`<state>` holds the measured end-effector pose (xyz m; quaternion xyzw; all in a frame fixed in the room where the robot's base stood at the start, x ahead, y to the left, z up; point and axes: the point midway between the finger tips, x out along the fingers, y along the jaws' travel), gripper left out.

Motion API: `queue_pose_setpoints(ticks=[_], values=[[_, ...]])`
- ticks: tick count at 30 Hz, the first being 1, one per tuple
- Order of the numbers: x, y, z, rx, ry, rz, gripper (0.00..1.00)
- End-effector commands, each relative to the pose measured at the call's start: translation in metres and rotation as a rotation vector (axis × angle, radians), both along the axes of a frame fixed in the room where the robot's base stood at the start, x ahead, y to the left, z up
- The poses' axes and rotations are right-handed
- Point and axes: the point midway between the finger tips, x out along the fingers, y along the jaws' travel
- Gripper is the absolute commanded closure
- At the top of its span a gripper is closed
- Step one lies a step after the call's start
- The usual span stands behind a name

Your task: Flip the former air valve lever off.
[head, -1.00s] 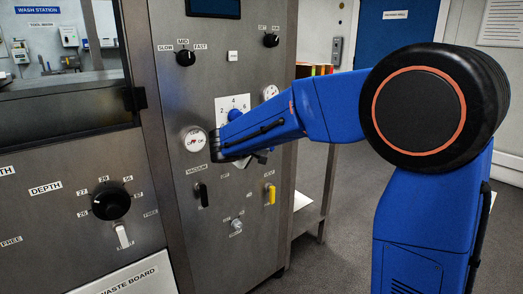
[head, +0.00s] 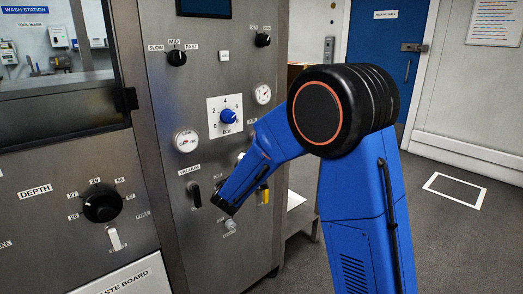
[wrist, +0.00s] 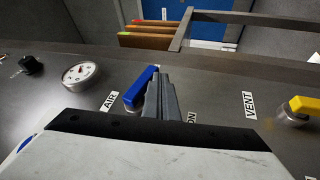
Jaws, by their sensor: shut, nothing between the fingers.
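The blue air lever (wrist: 140,86) shows in the wrist view beside the AIR label (wrist: 109,101). It slants up and to the right across the metal panel. My gripper (wrist: 163,84) is shut and empty, its fingers just right of the lever; I cannot tell if they touch it. The fingers partly cover a label ending in "ON" (wrist: 191,118). In the head view my arm hides the lever and the fingertips.
A yellow lever (wrist: 304,105) by the VENT label (wrist: 249,105) sits to the right in the wrist view; it also shows in the head view (head: 265,196). A gauge (wrist: 81,75) is to the left. A black vacuum lever (head: 194,194) and a blue bar knob (head: 228,116) are nearby.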

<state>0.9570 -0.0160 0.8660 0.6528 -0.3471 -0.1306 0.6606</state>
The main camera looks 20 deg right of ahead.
Motion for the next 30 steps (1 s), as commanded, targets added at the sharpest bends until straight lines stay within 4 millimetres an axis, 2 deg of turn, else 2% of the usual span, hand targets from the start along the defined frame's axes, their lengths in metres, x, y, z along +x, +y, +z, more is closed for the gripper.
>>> queue_pose_setpoints(ticks=[30], values=[[0.0032, -0.0052, 0.0014, 0.002, 0.004, -0.001, 1.0]])
